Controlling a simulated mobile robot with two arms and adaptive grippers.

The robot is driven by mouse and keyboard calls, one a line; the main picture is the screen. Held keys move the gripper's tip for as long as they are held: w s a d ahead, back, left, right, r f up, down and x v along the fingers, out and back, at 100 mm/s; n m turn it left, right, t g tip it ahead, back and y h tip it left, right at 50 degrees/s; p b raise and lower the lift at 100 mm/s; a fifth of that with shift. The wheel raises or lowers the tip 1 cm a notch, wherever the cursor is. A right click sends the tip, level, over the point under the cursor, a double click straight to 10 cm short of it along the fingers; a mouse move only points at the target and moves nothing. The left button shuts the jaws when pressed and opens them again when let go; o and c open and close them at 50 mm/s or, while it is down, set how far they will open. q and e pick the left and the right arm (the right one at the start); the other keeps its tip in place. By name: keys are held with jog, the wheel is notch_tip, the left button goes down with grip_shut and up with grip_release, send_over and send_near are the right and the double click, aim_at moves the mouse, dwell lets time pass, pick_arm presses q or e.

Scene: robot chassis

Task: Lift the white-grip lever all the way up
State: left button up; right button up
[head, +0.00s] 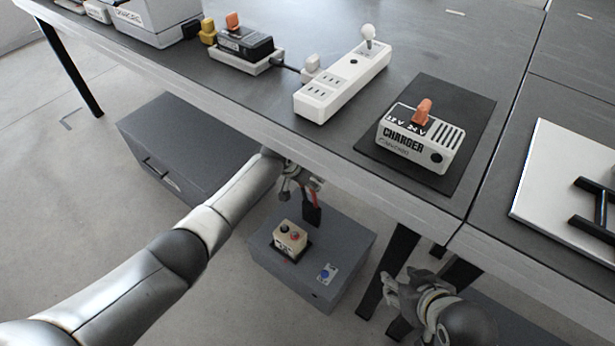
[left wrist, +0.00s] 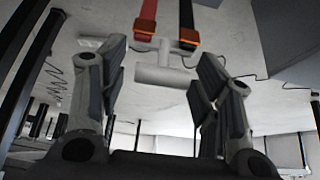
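A white T-shaped grip (left wrist: 165,76) shows in the left wrist view, with a short stem above it. It lies between the fingers of my left gripper (left wrist: 162,66), which stand apart on either side of it. I cannot tell whether they touch it. A red bar (left wrist: 147,18) and a dark bar (left wrist: 187,14) with orange ends run just above the grip. In the head view my left gripper (head: 300,184) is under the table's front edge, partly hidden by my arm. My right gripper (head: 396,292) is low at the right; its opening is unclear.
The table (head: 270,95) overhangs my left gripper. A grey box (head: 340,240) with a small beige unit (head: 290,238) stands below, and a grey cabinet (head: 185,140) at left. A power strip (head: 340,85) and a charger (head: 418,140) sit on the table.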

pick_arm(q)
jog(key=shift+s+a, duration=0.1)
jog(key=shift+a, duration=0.05)
jog(key=shift+s+a+r, duration=0.25)
jog(key=shift+s+r, duration=0.05)
jog(key=shift+r, duration=0.15)
jog(key=s+a, duration=0.6)
jog(key=s, duration=0.3)
jog(key=shift+s+a, duration=0.25)
jog(key=shift+a, duration=0.15)
jog(key=shift+s, duration=0.1)
